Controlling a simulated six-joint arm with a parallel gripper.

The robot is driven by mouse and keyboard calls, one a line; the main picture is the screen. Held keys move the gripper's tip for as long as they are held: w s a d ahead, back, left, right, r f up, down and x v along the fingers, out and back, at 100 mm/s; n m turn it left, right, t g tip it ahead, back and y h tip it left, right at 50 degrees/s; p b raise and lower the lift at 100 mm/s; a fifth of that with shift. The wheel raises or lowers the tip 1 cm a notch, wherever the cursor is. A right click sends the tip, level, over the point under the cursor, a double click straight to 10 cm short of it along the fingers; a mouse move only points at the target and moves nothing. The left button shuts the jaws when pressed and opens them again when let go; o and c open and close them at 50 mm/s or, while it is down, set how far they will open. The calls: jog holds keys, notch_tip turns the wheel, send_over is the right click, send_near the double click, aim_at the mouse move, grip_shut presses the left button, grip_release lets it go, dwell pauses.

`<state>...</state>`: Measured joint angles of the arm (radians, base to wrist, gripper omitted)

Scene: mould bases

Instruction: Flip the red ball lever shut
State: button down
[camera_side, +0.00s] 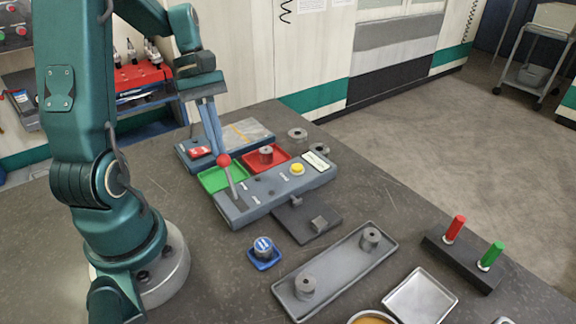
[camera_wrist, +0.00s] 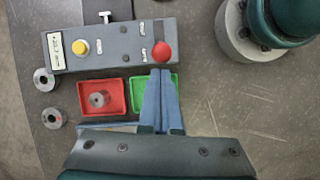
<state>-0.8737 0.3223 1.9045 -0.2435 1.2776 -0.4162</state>
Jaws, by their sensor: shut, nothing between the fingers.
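The lever has a red ball (camera_side: 223,159) on a thin pale rod that rises, tilted, from the left end of a grey control box (camera_side: 262,194). In the wrist view the red ball (camera_wrist: 161,52) sits at the box's right end and hides most of the rod. My gripper (camera_side: 217,150) is shut and empty, pointing down with its tips right beside the ball. In the wrist view the fingertips (camera_wrist: 160,72) lie over the green tray, just below the ball. I cannot tell whether they touch it.
A green tray (camera_side: 212,181) and a red tray (camera_side: 275,154) holding a metal cylinder lie behind the box. A yellow button (camera_side: 297,168) is on the box. A blue dish (camera_side: 264,262) and a long grey tray (camera_side: 333,273) stand in front. Bare table lies at the front left.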

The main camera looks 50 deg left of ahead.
aim_at(227, 158)
jog(key=shift+d+r+y, duration=0.2)
jog(key=shift+d+y, duration=0.15)
jog(key=shift+y, duration=0.05)
jog(key=shift+d+r, duration=0.15)
jog(key=shift+d, duration=0.05)
jog(key=d+y, duration=0.1)
jog(key=y, duration=0.1)
jog(key=d+r+y, duration=0.1)
jog(key=d, duration=0.1)
jog(key=shift+d+r+y, duration=0.1)
jog(key=shift+d+y, duration=0.05)
jog(key=shift+y, duration=0.25)
jog(key=d, duration=0.5)
jog(key=shift+s, duration=0.15)
dwell(0.4)
